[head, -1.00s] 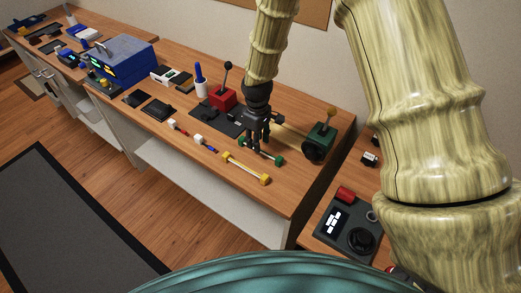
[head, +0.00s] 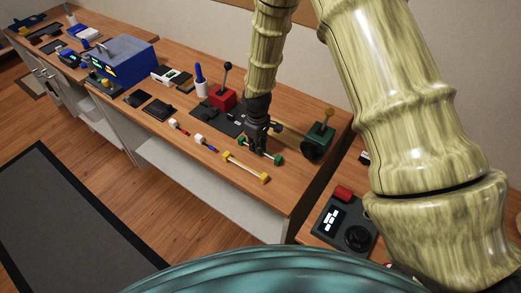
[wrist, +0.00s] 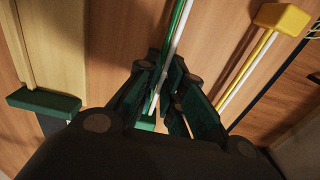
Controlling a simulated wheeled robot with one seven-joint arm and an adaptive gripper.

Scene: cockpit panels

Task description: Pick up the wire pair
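The green-and-white wire pair (wrist: 178,25) lies over the wooden bench with a green block at each end. In the head view its near green end (head: 277,160) shows just right of my gripper (head: 261,149), which hides its middle. In the wrist view the wires run between the fingertips of my gripper (wrist: 166,68), which are close together on both sides of them. The gripper looks shut on the pair. Whether the pair is clear of the bench cannot be told. A yellow-ended wire pair (head: 246,169) lies in front, also at the upper right in the wrist view (wrist: 284,19).
A green box with a lever (head: 318,142) stands right of the gripper, and a red lever box (head: 222,98) behind left. Small red-white (head: 180,127) and blue-white (head: 205,143) pieces lie left along the bench's front edge. A gap separates the right-hand bench with its dark panel (head: 345,225).

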